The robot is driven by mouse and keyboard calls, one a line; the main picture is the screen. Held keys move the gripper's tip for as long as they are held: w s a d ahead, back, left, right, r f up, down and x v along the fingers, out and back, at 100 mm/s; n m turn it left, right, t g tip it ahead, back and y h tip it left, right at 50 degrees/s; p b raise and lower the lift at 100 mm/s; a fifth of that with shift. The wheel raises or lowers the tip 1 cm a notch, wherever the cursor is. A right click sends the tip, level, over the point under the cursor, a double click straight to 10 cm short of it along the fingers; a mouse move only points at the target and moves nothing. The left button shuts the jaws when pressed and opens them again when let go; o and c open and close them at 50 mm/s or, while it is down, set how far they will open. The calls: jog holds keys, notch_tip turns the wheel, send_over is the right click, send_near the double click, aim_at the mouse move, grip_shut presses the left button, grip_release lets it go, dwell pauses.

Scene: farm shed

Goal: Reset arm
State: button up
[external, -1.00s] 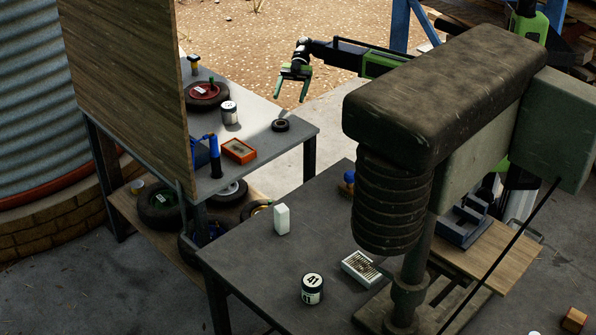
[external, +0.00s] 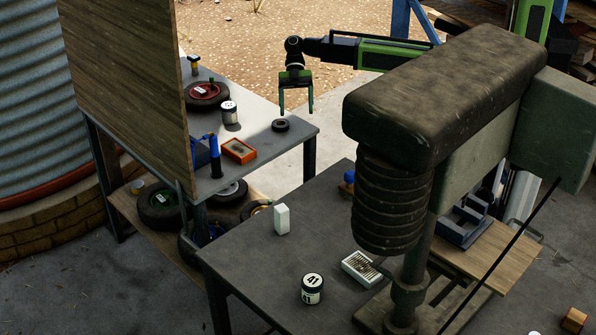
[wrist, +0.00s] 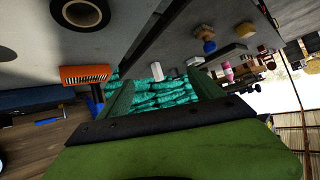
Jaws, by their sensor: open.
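My gripper (external: 296,108) is open and empty in the external view, its fingers pointing down. It hangs in the air near the back right corner of the rear grey table (external: 262,184), above and beside a small black ring (external: 281,125) lying there. My green and black arm reaches in from the right. In the wrist view my gripper (wrist: 160,92) shows its two green fingers spread, with nothing held between them. The black ring (wrist: 81,12) shows at the top left of that view.
A large drill press (external: 440,90) stands over the front table (external: 250,258).

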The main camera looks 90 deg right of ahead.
jog(key=s+a+f+m+h+p, duration=0.1)
jog(key=s+a+m+h+p, duration=0.35)
jog(key=s+m+h, duration=0.2)
jog(key=d+f+m+h, duration=0.1)
jog(key=d+m, duration=0.2)
jog(key=d+m+h, duration=0.2)
jog(key=d+m, duration=0.1)
jog(key=d+f+m+h, duration=0.1)
jog(key=d+m, duration=0.2)
jog(key=shift+s+d+f+m+h, duration=0.15)
jog(key=shift+d+f+m+h, duration=0.1)
jog(key=shift+d+f+h, duration=0.1)
jog(key=shift+m, duration=0.5)
